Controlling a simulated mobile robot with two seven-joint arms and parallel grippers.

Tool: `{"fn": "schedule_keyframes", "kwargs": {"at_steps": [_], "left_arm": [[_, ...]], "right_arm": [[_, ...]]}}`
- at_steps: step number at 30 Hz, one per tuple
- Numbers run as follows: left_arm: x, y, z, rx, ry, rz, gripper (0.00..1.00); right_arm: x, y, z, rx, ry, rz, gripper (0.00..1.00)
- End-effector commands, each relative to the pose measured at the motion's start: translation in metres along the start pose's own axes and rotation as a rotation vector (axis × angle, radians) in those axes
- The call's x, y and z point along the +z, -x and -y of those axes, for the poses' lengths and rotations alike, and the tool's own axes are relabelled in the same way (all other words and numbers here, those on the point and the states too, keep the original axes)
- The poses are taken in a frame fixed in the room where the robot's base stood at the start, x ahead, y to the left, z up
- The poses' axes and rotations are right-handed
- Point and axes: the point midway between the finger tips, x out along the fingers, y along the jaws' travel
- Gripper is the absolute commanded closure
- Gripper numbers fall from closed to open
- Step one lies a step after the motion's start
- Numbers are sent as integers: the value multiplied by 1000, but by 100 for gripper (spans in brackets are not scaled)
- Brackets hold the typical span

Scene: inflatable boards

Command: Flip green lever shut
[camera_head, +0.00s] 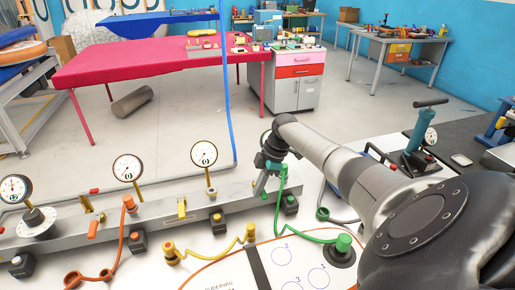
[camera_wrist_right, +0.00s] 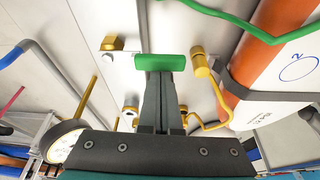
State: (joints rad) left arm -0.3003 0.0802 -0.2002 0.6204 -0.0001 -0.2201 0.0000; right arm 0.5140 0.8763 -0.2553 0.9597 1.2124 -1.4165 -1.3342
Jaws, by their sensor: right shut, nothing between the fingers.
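The green lever (camera_wrist_right: 160,62) shows in the right wrist view as a flat green grip directly beyond my fingertips. I cannot tell whether they touch it. My right gripper (camera_wrist_right: 160,100) is shut and empty, its two dark fingers together. In the head view my right gripper (camera_head: 262,188) reaches down to the right part of the grey manifold bar (camera_head: 150,212). There the gripper and arm largely hide the green lever. My left gripper is not in view.
Along the bar stand several pressure gauges (camera_head: 203,154), an orange lever (camera_head: 93,229) and a yellow lever (camera_head: 182,208). A green hose (camera_head: 281,222) runs to a green-capped fitting (camera_head: 343,243) right of the gripper. A yellow hose (camera_head: 225,249) lies in front of the bar.

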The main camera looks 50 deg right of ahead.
Motion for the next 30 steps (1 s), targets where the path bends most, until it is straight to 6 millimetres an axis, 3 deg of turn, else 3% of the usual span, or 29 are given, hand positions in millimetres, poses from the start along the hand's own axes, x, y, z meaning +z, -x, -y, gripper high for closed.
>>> {"fn": "schedule_keyframes", "kwargs": {"at_steps": [11,20,30], "left_arm": [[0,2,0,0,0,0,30],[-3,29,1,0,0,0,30],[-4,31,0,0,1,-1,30]], "right_arm": [[-2,0,1,0,-1,1,100],[-41,-10,11,0,-2,-2,100],[-37,64,7,6,-5,2,100]]}}
